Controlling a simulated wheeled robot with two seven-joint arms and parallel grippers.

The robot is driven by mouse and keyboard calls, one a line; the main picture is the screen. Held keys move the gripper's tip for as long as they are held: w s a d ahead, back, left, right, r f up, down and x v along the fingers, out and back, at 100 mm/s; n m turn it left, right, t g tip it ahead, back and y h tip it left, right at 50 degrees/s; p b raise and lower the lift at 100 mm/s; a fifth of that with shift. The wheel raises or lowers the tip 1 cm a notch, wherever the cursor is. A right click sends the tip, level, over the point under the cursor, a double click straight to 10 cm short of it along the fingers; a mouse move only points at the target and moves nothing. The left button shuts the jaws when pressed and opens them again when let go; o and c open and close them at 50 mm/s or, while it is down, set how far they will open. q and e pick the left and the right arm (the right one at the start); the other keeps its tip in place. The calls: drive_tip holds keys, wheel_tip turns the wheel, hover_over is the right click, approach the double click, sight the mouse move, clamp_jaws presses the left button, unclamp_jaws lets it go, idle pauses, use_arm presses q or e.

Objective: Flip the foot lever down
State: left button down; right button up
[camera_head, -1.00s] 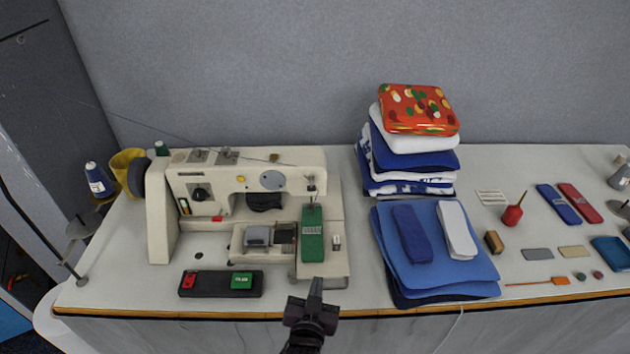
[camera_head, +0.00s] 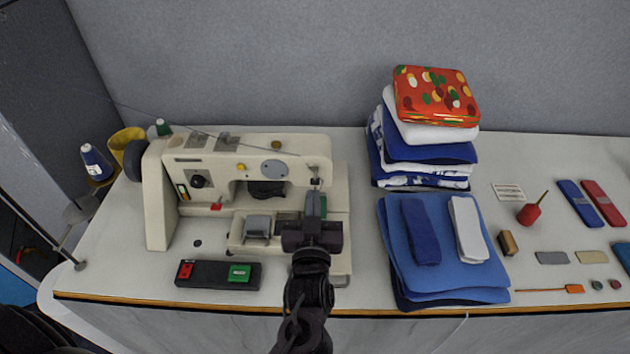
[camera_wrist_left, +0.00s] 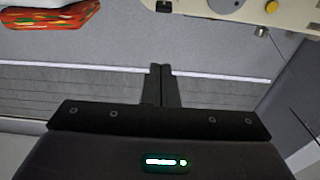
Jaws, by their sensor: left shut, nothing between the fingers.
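A cream sewing machine (camera_head: 230,160) stands at the left of the table. Its needle and presser-foot area (camera_head: 316,182) is at the right end of its arm. The foot lever is too small to make out there. My left gripper (camera_head: 316,200) is shut and empty, in front of that end and seen over the machine's bed. In the left wrist view the shut fingers (camera_wrist_left: 160,72) point up the picture, and part of the machine (camera_wrist_left: 240,10) shows at the top right. My right gripper is out of view.
A black pedal-like box (camera_head: 213,274) with red and green buttons lies at the front edge. Folded blue cloths (camera_head: 450,270) lie to the right, with a cloth stack and red patterned tin (camera_head: 435,95) behind. A thread spool (camera_head: 97,163) stands at the left.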

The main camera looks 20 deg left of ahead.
use_arm(q)
drive_tip(key=r+p, duration=0.1)
drive_tip(key=p, duration=0.2)
hover_over(314, 184)
drive_tip(key=f, duration=0.1)
drive_tip(key=f+p, duration=0.1)
drive_tip(key=f, duration=0.1)
drive_tip(key=shift+s+d, duration=0.15)
drive_tip(key=shift+s, duration=0.15)
drive_tip(key=shift+s+f, duration=0.15)
drive_tip(key=shift+f, duration=0.2)
drive_tip(key=shift+s+f+p, duration=0.1)
drive_tip(key=shift+f+p, duration=0.1)
drive_tip(key=shift+p, duration=0.1)
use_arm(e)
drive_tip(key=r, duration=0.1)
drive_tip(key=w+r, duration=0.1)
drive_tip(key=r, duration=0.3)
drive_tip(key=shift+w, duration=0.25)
use_arm(q)
drive_tip(key=shift+f, duration=0.15)
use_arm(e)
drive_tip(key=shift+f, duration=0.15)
